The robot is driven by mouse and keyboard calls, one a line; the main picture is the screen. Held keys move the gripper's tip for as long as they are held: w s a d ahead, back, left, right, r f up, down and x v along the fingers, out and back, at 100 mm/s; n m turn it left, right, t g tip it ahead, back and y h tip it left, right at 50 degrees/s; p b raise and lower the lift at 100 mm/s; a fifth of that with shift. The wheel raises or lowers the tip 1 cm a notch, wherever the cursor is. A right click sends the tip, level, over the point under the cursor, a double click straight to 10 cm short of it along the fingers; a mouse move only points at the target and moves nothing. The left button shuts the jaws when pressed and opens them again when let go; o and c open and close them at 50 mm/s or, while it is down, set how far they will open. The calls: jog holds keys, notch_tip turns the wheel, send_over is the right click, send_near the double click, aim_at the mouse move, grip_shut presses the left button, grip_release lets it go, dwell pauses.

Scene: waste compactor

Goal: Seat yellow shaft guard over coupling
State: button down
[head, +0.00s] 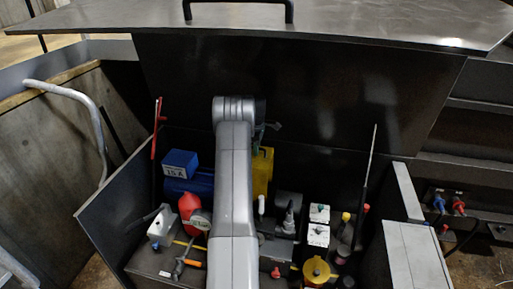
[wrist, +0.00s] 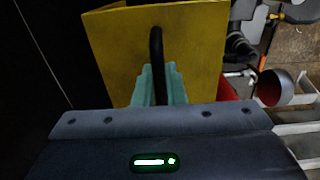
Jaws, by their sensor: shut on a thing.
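The yellow shaft guard (wrist: 205,45) fills the upper middle of the wrist view, an angular sheet-like piece with a black handle (wrist: 156,50). My gripper (wrist: 158,75) has its teal fingers shut on that handle. In the head view the guard (head: 263,172) shows partly behind my arm, towards the back of the open compartment, to the right of a blue housing (head: 200,182). My gripper (head: 266,128) is mostly hidden there behind my wrist. I cannot make out the coupling, nor whether the guard touches anything below.
A raised lid with a black handle (head: 238,4) hangs over the back. A blue box (head: 180,163), a red bottle (head: 190,212), white blocks (head: 318,235) and a yellow round part (head: 316,270) crowd the compartment. A thin upright rod (head: 368,165) stands at right.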

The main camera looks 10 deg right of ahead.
jog(key=shift+f+b, duration=5.25)
jog(key=shift+f, duration=4.1)
jog(key=c, duration=1.5)
grip_release()
jog(key=shift+o, duration=0.5)
jog(key=shift+s+f, duration=0.1)
jog(key=shift+f, duration=0.15)
notch_tip(320, 180, up, 14)
jog(key=shift+r+b, duration=0.1)
jog(key=shift+b, duration=0.4)
